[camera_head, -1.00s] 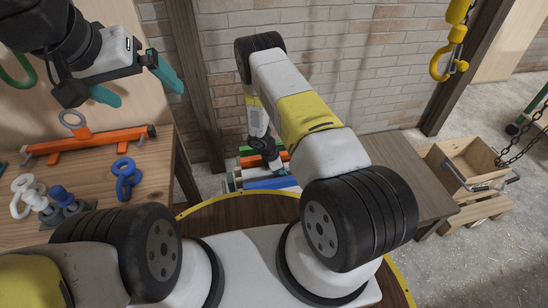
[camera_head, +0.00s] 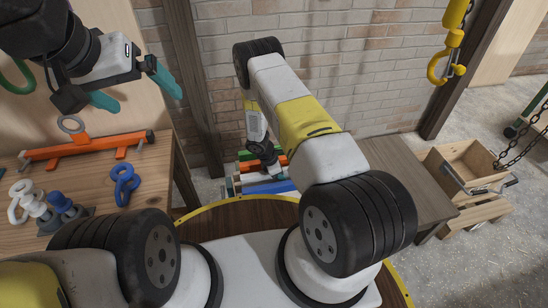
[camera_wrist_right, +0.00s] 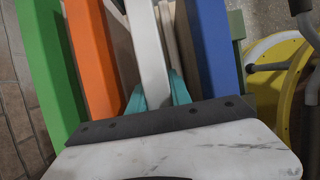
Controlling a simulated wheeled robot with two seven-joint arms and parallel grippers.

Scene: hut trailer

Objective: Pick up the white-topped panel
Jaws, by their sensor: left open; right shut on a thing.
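The white-topped panel (camera_wrist_right: 150,45) stands on edge among coloured panels in the right wrist view. My right gripper (camera_wrist_right: 157,92) is shut on it, with one teal finger on each side of its near end. In the head view, the right arm reaches down to the panels, and its hand and links hide much of the white one. My left gripper (camera_head: 137,92) is open and empty above the wooden table at the left.
A green panel (camera_wrist_right: 48,60) and an orange panel (camera_wrist_right: 92,55) stand left of the white one; a blue panel (camera_wrist_right: 213,50) stands to its right. Table (camera_head: 100,180) holds an orange bar (camera_head: 90,148) and blue shackle (camera_head: 125,182). A yellow hook (camera_head: 445,70) hangs right.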

